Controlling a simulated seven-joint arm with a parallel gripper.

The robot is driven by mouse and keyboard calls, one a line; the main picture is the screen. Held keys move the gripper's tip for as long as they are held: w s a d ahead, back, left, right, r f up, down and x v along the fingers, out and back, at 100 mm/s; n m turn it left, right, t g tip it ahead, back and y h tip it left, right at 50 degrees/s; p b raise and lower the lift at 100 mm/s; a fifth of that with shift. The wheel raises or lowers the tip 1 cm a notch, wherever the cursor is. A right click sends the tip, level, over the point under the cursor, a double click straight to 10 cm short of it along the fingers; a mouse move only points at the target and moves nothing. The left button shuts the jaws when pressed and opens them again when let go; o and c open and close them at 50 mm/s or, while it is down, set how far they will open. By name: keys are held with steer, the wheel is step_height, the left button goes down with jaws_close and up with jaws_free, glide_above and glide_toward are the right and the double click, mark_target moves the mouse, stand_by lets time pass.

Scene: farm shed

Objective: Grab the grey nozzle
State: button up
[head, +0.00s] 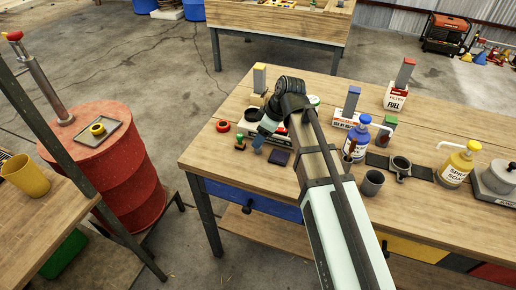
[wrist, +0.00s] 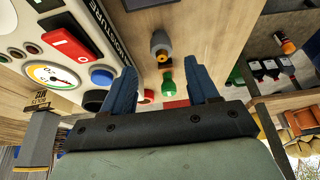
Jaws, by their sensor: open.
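The grey nozzle (wrist: 160,40), a small dark grey piece with an orange-yellow end, is on the wooden bench top in the wrist view. My gripper (wrist: 162,74) has its two blue fingers spread wide, with nothing held between them. The nozzle shows just beyond the fingertips, in line with the gap. A small green piece (wrist: 167,84) shows in the gap between the fingers. In the head view my gripper (head: 263,132) is low over the bench's left part; I cannot make out the nozzle there, and the gripper may hide it.
A white instrument panel (wrist: 45,62) with a dial, red switch and blue button is close beside the left finger. A blue bottle (head: 357,138) and grey cup (head: 373,182) stand right.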

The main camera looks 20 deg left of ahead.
steer(key=f, duration=0.3)
steer(key=shift+s+a, duration=0.25)
steer(key=shift+x, duration=0.75)
steer(key=c, duration=1.1)
